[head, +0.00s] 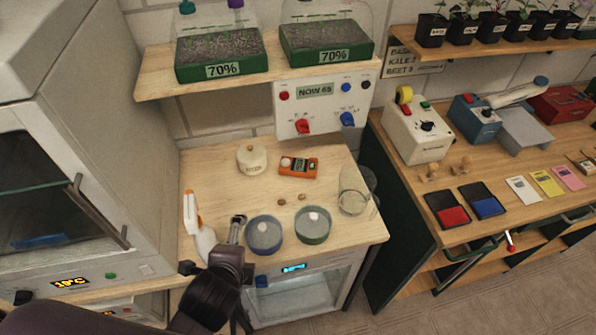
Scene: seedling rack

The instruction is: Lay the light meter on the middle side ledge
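The light meter, an orange handheld device with a white dome and a small display (298,167), lies on the wooden counter top (215,165) under the control panel. My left gripper (238,225) is over the front left of the counter, between a white spray bottle and a round dish. It is well short of the light meter and does not touch it. Its fingers are seen from behind, so I cannot tell their opening. My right gripper is not in view. I cannot tell which surface is the middle side ledge.
A white lidded pot (252,160) stands left of the meter. Two round dishes (264,236) (313,226), a glass jar (353,202) and the spray bottle (198,228) stand around. A shelf (155,80) with green trays overhangs the back. A cluttered bench (400,180) is at right.

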